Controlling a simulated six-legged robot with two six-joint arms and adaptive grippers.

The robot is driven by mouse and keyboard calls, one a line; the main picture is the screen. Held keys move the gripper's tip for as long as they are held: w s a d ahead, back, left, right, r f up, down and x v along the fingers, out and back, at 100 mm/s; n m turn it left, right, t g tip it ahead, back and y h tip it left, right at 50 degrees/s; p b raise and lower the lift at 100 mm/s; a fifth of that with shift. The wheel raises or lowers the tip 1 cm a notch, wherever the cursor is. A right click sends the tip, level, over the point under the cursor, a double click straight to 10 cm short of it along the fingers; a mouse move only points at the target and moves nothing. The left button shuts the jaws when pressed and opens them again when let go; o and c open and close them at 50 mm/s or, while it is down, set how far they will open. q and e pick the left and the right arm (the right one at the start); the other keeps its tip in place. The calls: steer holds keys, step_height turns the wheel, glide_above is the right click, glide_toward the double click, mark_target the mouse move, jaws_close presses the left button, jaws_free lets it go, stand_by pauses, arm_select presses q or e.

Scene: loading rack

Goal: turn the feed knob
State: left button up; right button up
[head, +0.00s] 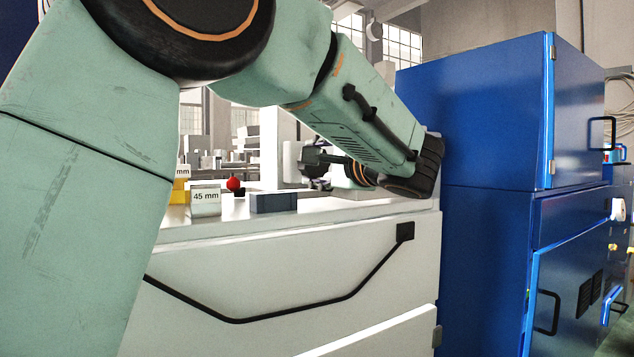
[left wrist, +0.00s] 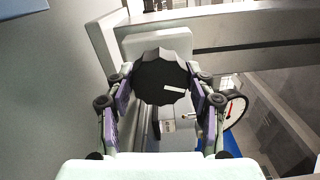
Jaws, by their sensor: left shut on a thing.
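The feed knob (left wrist: 158,72) is a black, many-sided knob with a short white mark in the left wrist view. The mark lies right of the knob's middle and runs nearly level. My left gripper (left wrist: 160,84) is shut on the knob, with one finger on its left side and one on its right. In the head view, my left gripper (head: 318,163) is small and dark beyond my arm, beside a white upright block (head: 291,162). I cannot make out the knob there. My right gripper is in neither view.
A white cabinet (head: 290,270) with a black handle stands in front. On its top are a grey block (head: 273,202), a "45 mm" block (head: 206,201) and a red ball-topped piece (head: 234,184). A tall blue cabinet (head: 485,120) closes off the right. A round dial (left wrist: 235,108) sits right of the knob.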

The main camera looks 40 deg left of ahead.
arm_select(q)
steer(key=shift+r+n+b, duration=0.15)
steer(key=shift+n+b, duration=0.45)
steer(key=shift+b, duration=0.1)
steer(key=o, duration=1.2)
steer(key=shift+c, duration=0.2)
steer(key=shift+v, duration=3.75)
